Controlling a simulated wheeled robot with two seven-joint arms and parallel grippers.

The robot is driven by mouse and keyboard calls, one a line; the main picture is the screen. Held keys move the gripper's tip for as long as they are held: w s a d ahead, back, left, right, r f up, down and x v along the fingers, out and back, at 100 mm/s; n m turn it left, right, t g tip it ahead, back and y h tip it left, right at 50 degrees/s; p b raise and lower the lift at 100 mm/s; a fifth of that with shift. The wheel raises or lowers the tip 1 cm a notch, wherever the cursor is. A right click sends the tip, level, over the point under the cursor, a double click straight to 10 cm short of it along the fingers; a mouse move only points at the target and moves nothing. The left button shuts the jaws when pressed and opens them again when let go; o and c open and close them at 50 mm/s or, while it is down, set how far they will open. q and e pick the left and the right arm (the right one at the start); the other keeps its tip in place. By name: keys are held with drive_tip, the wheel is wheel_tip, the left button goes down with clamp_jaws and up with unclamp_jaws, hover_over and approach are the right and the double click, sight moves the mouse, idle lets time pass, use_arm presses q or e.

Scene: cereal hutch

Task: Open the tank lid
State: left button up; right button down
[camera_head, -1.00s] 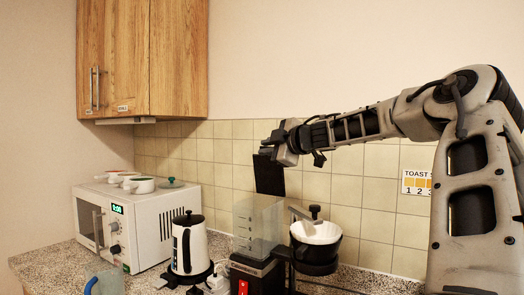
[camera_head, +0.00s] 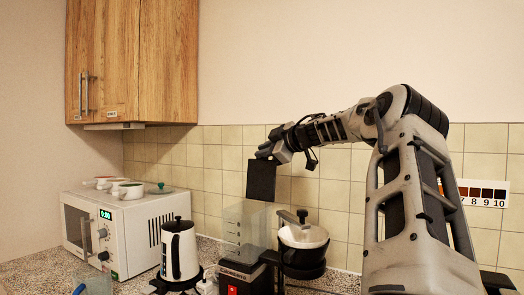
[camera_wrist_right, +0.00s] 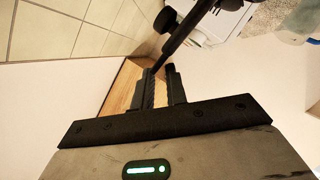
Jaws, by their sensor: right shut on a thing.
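The coffee maker's clear tank (camera_head: 240,228) stands on the counter in the head view. Its dark flat lid (camera_head: 261,181) stands upright above the tank's back right edge, so the tank's top is uncovered. My right gripper (camera_head: 266,153) is at the lid's upper edge and shut on it. In the right wrist view the fingers (camera_wrist_right: 160,82) are close together, with a dark thin part at their tips; the grip itself is hard to make out there. My left gripper is not in view.
A white filter basket (camera_head: 303,236) with a black holder is right of the tank. A white kettle (camera_head: 180,250) stands left of it. A microwave (camera_head: 120,232) with small pots on top is farther left. A wooden cabinet (camera_head: 150,70) hangs above.

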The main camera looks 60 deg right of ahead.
drive_tip(key=c, duration=1.6)
unclamp_jaws()
drive_tip(key=shift+d+f, duration=0.15)
drive_tip(key=shift+f, duration=0.3)
drive_tip(key=shift+d, duration=0.1)
drive_tip(key=shift+s+a+r, duration=0.25)
drive_tip(key=shift+s, duration=0.05)
use_arm(q)
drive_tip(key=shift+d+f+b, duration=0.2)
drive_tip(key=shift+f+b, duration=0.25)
drive_tip(key=shift+b, duration=0.5)
use_arm(e)
drive_tip(key=v, duration=1.5)
drive_tip(key=shift+s, duration=0.2)
drive_tip(key=shift+f, duration=0.1)
